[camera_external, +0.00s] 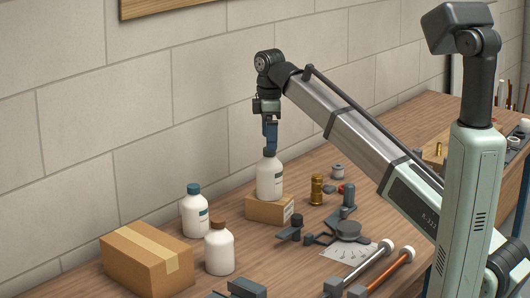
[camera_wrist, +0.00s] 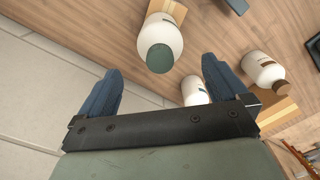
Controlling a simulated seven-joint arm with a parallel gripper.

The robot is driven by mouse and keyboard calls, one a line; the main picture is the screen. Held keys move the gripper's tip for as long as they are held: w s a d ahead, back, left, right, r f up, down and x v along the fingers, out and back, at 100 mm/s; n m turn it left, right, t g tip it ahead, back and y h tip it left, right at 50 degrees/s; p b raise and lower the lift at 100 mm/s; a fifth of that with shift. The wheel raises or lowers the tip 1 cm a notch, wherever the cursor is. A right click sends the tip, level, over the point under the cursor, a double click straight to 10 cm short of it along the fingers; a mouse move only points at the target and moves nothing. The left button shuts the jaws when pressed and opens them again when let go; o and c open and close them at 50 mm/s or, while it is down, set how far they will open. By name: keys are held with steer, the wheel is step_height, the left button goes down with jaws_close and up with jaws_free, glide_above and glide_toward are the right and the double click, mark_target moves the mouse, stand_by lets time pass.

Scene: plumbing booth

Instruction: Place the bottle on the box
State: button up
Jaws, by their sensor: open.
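A white bottle (camera_external: 269,179) with a dark green cap stands upright on a small cardboard box (camera_external: 264,212). In the wrist view the same bottle (camera_wrist: 158,28) shows cap-on, with part of the small box (camera_wrist: 177,10) beside it. My gripper (camera_external: 270,147) points down just above the bottle's cap. Its blue fingers are spread apart in the wrist view, with nothing held, and the cap shows beyond the gap between them. Whether the fingertips overlap the cap in height is hard to tell.
A teal-capped white bottle (camera_external: 194,214), a brown-capped white bottle (camera_external: 219,252) and a larger taped box (camera_external: 135,275) stand to the left. A brass fitting (camera_external: 316,190), a dark clamp-like tool (camera_external: 347,230) and rods lie to the right. A block wall is behind.

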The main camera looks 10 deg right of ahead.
steer(key=shift+r, duration=2.2)
